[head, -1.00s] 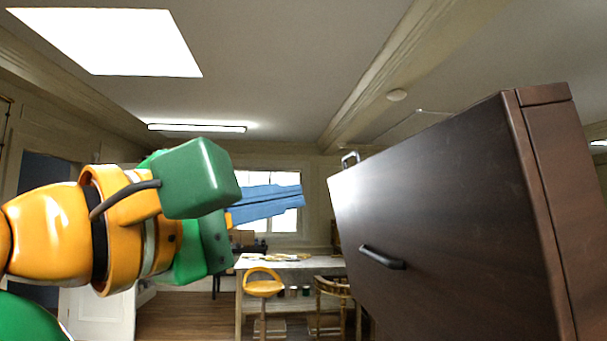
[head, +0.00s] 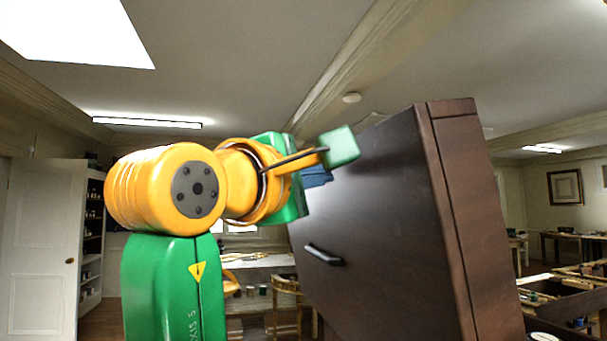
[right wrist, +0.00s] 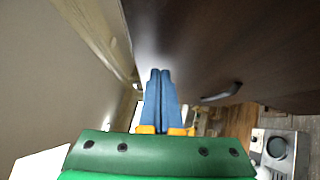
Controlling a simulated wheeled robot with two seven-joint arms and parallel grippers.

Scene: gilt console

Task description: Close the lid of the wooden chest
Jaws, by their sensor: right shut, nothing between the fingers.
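A large dark brown wooden panel (head: 385,230), with a thicker edge on its right side, stands steeply tilted in the head view; it looks like the chest's raised lid. A dark handle (head: 324,256) is on its broad face. The chest's body cannot be made out. The panel also fills the upper right of the right wrist view (right wrist: 240,45). My right gripper (head: 320,176) is shut and empty, its blue fingers at the panel's upper left edge. The fingers (right wrist: 160,75) lie together in the wrist view; contact cannot be told. My left gripper is not in view.
A workbench (head: 262,262) and wooden chair stand behind, left of the panel. A white door (head: 45,245) and shelves are at the far left. At the right are low tables with frames (head: 565,285). A grey device (right wrist: 280,150) shows low in the wrist view.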

